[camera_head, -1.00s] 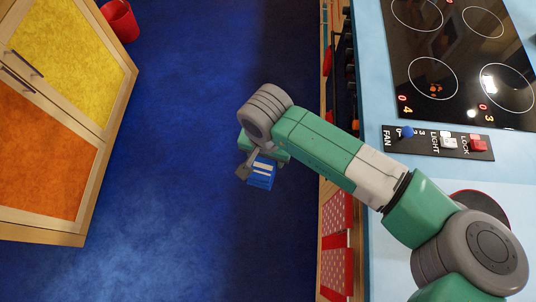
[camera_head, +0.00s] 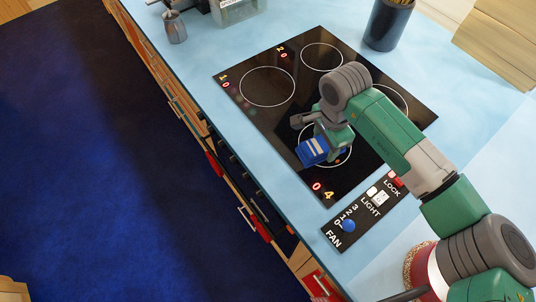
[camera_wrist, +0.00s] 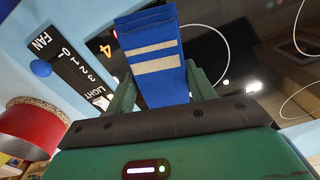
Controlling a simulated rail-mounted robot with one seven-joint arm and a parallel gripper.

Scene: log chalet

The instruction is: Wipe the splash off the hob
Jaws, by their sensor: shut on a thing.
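The black glass hob (camera_head: 285,62) lies in the light blue worktop, with white rings marking its cooking zones. Small orange spots of the splash (camera_head: 344,151) show at the near-front zone, partly hidden by my gripper. My gripper (camera_head: 322,143) is over that zone, shut on a blue block-like wiper with white stripes (camera_head: 313,152). In the wrist view the blue wiper (camera_wrist: 151,60) stands out between the green fingers, with the dark hob behind it. I cannot tell whether the wiper touches the glass.
The control panel (camera_head: 365,213) with a blue FAN knob (camera_head: 348,226) sits beside the hob. A red pot (camera_head: 428,270) is at lower right. A dark utensil holder (camera_head: 388,24) and a metal jug (camera_head: 174,27) stand on the far worktop.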

